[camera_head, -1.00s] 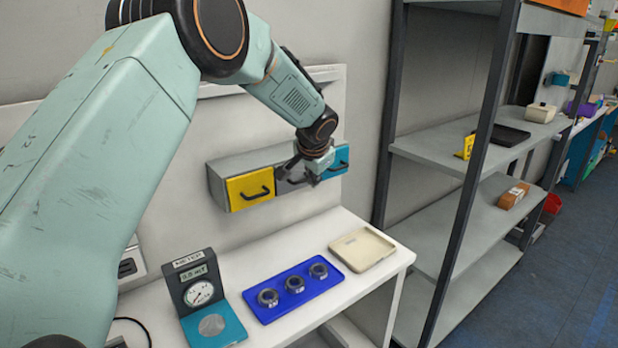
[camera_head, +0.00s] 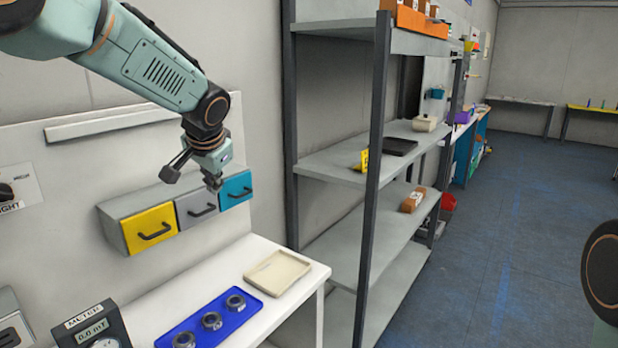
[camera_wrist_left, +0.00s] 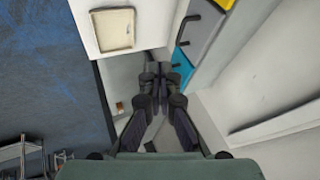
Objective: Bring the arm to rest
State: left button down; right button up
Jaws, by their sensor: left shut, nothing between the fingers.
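My left arm comes in from the upper left in the head view. Its gripper (camera_head: 192,178) hangs in front of and slightly above the grey drawer of the wall unit, shut and empty. In the left wrist view the fingers (camera_wrist_left: 160,85) lie together with nothing between them. My right gripper is out of view; a dark round joint at the head view's right edge seems to be part of my other arm.
Yellow (camera_head: 150,229), grey (camera_head: 196,208) and blue (camera_head: 235,189) drawers hang on the wall. Below, a white table holds a meter (camera_head: 92,328), a blue tray (camera_head: 232,327) with three metal rings and a beige tray (camera_head: 278,273). A shelf rack (camera_head: 345,250) stands right; floor beyond is clear.

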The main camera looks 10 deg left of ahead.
pick_arm(q)
jog(key=d+f+t+h+b, duration=0.2)
jog(key=d+f+h, duration=0.1)
jog(key=d+f, duration=0.55)
jog(key=s+d+f+n+h+b, duration=0.15)
jog(key=s+f, duration=0.35)
jog(key=f, duration=0.5)
jog(key=s+d+f+b, duration=0.2)
jog(key=s+f+b, duration=0.15)
jog(key=f, duration=0.75)
jog(key=s+f+n+g+b, duration=0.1)
jog(key=s+f+g+b, duration=0.3)
jog(key=s+f, duration=1)
jog(key=s+f+n+g+y+b, duration=0.1)
jog(key=s+f+g+b, duration=0.3)
jog(key=s+f, duration=1.1)
jog(key=s+b, duration=0.3)
jog(key=s, duration=0.4)
jog(key=shift+s+b, duration=0.15)
jog(key=shift+b, duration=0.15)
jog(key=shift+a+f, duration=0.1)
jog(key=shift+f, duration=0.05)
